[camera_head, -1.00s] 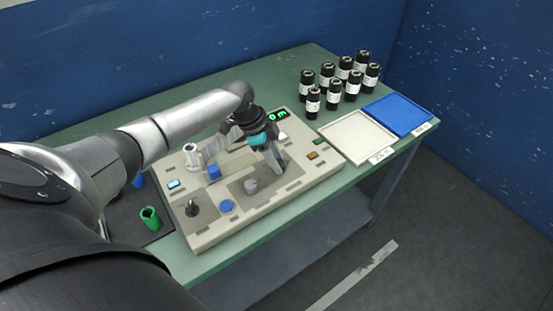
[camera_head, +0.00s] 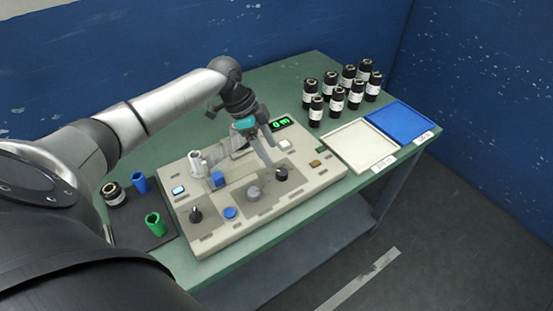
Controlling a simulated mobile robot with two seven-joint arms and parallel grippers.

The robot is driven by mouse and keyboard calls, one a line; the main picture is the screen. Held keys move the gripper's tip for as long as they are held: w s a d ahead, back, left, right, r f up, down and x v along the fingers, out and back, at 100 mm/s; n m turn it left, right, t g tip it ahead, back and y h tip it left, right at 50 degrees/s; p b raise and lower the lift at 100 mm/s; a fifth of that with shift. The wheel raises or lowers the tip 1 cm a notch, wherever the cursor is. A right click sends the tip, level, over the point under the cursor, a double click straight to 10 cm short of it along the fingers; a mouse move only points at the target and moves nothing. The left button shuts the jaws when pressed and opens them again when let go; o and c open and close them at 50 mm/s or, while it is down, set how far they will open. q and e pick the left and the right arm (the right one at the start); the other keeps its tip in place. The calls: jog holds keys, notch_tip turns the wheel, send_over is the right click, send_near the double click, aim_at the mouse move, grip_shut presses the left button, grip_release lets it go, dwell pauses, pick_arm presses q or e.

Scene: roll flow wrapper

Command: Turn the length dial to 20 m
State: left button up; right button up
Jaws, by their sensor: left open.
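The control panel (camera_head: 240,233) is a beige box on the green table. I cannot read which is the length dial. My right gripper is not in view.
Several black-and-white rolls (camera_head: 337,100) stand at the back right. A white tray (camera_head: 360,147) and a blue tray (camera_head: 400,121) lie beside the panel. A green cylinder (camera_head: 154,223), a blue cylinder (camera_head: 140,182) and a black roll (camera_head: 114,193) stand at the left.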

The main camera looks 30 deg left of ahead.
pick_arm(q)
jog(key=v, duration=0.7)
jog(key=shift+r+p, duration=0.2)
jog(key=shift+p, duration=0.15)
jog(key=shift+a, duration=0.1)
